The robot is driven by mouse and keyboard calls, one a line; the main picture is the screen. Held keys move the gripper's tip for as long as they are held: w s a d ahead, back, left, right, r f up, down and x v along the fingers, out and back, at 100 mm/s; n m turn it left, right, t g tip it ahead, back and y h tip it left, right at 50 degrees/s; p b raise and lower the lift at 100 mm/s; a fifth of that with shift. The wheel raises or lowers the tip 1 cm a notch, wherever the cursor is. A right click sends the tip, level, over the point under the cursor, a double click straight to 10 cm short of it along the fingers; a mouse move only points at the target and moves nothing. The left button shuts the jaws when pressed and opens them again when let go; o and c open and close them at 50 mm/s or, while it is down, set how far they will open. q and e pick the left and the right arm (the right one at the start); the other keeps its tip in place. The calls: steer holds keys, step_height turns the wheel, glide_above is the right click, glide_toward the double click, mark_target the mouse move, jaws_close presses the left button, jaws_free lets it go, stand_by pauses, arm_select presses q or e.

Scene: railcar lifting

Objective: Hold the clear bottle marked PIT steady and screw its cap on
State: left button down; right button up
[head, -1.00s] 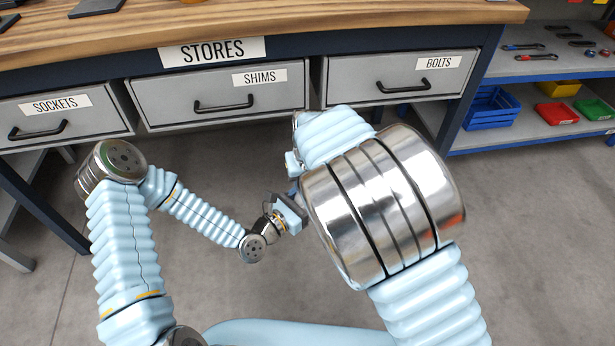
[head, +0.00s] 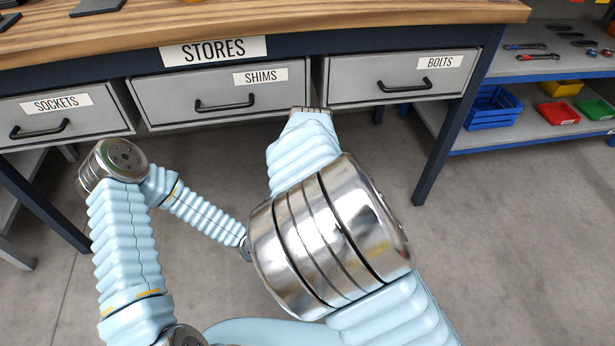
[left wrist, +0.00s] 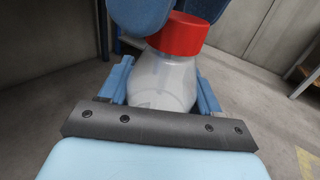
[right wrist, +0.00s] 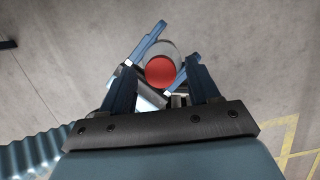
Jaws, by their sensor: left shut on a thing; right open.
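The clear bottle (left wrist: 160,82) shows in the left wrist view with the red cap (left wrist: 178,34) on its top; how tightly the cap sits I cannot tell. No PIT lettering is readable. My left gripper (left wrist: 164,88) is shut on the bottle's body. My right gripper (right wrist: 162,72) is open at the cap end. In the right wrist view the cap (right wrist: 160,71) lies between its fingertips, seen from above; whether they touch it I cannot tell. In the head view, my right arm hides the bottle and both grippers.
The workbench (head: 300,25) stands ahead, with drawers marked SOCKETS (head: 60,125), SHIMS (head: 215,90) and BOLTS (head: 395,80). A shelf (head: 545,135) with coloured bins is at the right. Bare grey floor lies below my arms.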

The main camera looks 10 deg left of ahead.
step_height(320, 180, up, 4)
steer(key=shift+r, duration=0.1)
steer(key=shift+c, duration=0.2)
